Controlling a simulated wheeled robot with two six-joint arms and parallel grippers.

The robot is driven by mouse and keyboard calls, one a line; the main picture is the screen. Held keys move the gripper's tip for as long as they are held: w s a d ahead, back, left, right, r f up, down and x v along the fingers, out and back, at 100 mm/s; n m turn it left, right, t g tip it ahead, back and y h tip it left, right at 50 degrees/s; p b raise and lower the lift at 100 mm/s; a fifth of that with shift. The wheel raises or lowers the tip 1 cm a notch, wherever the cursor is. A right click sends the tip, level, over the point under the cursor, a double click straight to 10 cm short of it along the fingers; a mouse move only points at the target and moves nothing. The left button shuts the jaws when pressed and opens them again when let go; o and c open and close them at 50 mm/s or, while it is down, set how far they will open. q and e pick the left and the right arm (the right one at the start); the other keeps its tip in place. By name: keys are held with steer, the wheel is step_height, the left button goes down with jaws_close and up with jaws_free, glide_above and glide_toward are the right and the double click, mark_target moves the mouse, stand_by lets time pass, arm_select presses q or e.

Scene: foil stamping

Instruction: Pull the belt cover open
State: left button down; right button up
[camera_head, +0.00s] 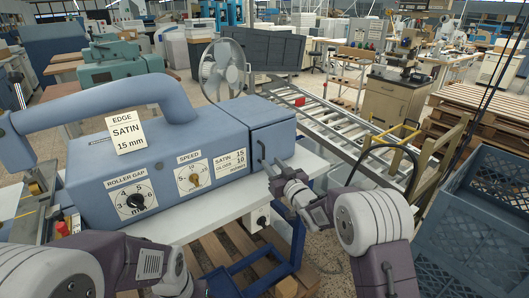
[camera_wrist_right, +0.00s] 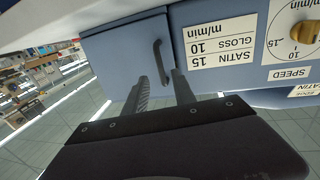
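The belt cover (camera_head: 272,140) is the blue box-like end piece of the blue machine (camera_head: 170,160). It looks closed, flush against the body along a seam. Its dark bar handle (camera_head: 262,153) is upright on the front face. In the right wrist view, turned upside down, the cover (camera_wrist_right: 112,62) and handle (camera_wrist_right: 160,62) are just ahead of the fingers. My right gripper (camera_head: 272,172) is open at the handle; its two fingers (camera_wrist_right: 161,90) are on either side of the handle's line. I cannot tell whether they touch it. Only my left arm's links show at lower left; its fingers are out of view.
A roller conveyor (camera_head: 335,125) runs behind and right of the machine. A white table (camera_head: 190,215) bears the machine. A fan (camera_head: 222,68) stands behind. Blue crates (camera_head: 470,235) and pallets (camera_head: 490,105) are at the right. The space before the cover is clear except for my arm.

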mark_target(264, 154)
steer(key=x, duration=0.5)
steer(key=shift+w+a, duration=0.2)
steer(key=shift+w, duration=0.15)
steer(key=shift+r, duration=0.1)
steer(key=shift+c, duration=0.3)
jaws_close()
stand_by(0.7)
